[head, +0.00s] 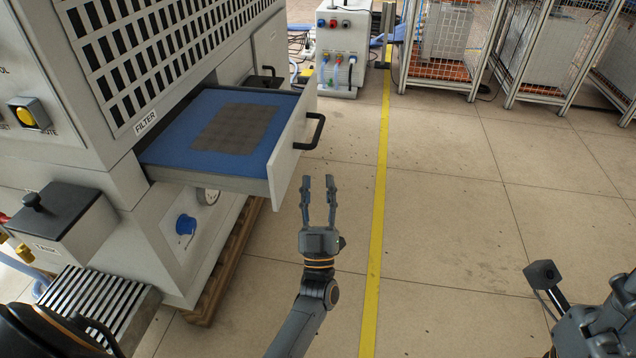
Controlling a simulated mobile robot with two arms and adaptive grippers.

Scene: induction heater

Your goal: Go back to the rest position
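My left gripper (318,192) is in the lower middle of the head view, pointing away from me, with its two fingers apart and nothing between them. It is in front of and to the right of an open drawer (283,165) and appears apart from its black handle (314,131). The drawer has a blue lining with a dark grey square patch. My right arm shows at the lower right edge; part of its gripper (543,275) is visible, but the rest is cut off, so its opening is unclear.
The heater cabinet (150,165) with its FILTER label fills the left side. A white unit (342,45) stands at the back, and mesh cages (440,45) stand at the back right. A yellow line (379,200) crosses the tiled floor, which is clear on the right.

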